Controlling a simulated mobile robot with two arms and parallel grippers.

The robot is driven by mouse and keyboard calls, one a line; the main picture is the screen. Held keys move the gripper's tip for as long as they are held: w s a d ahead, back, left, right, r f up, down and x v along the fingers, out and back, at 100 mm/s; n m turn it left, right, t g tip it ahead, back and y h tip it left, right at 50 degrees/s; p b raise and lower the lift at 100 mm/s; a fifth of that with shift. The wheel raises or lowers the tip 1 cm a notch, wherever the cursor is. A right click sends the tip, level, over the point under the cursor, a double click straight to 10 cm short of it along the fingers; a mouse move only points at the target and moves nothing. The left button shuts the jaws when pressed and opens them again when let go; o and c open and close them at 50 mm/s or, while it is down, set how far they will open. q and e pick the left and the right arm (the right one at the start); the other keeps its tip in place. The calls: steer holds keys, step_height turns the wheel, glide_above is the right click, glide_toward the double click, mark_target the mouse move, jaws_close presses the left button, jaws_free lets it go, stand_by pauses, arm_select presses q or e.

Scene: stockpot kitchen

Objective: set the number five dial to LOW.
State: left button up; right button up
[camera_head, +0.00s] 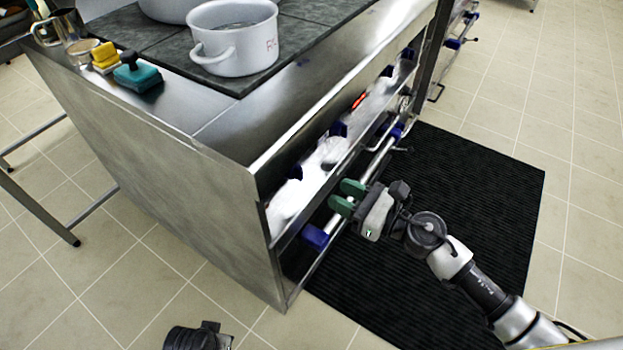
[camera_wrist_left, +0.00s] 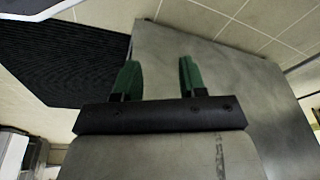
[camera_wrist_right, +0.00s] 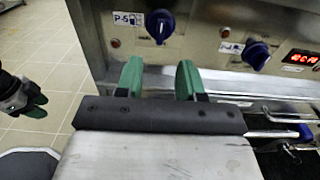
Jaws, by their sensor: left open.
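The number five dial (camera_wrist_right: 160,25) is a blue knob beside the label P-5 (camera_wrist_right: 127,18) on the steel front panel, at the top of the right wrist view. Its grip bar looks close to upright; its scale marks are too small to read. My right gripper (camera_wrist_right: 158,78) is open, green fingers apart, with nothing between them; it is below the dial and apart from it. In the head view my right gripper (camera_head: 346,197) is beside the panel's near end. My left gripper (camera_wrist_left: 158,78) is open and empty, facing the steel side of the range.
Another blue dial (camera_wrist_right: 257,54) and a red display (camera_wrist_right: 303,57) are right of the number five dial. A rail with a blue end (camera_head: 315,236) runs low along the front. A white pot (camera_head: 235,50) stands on top. A black mat (camera_head: 440,220) covers the floor.

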mark_target(302, 174)
arm_select(q)
steer(key=f, duration=0.3)
steer(key=shift+s+f+p, duration=0.2)
steer(key=shift+s+p, duration=0.2)
arm_select(e)
steer(key=x, duration=0.9)
steer(key=shift+w+a, duration=0.1)
steer(key=shift+c, duration=0.3)
jaws_close()
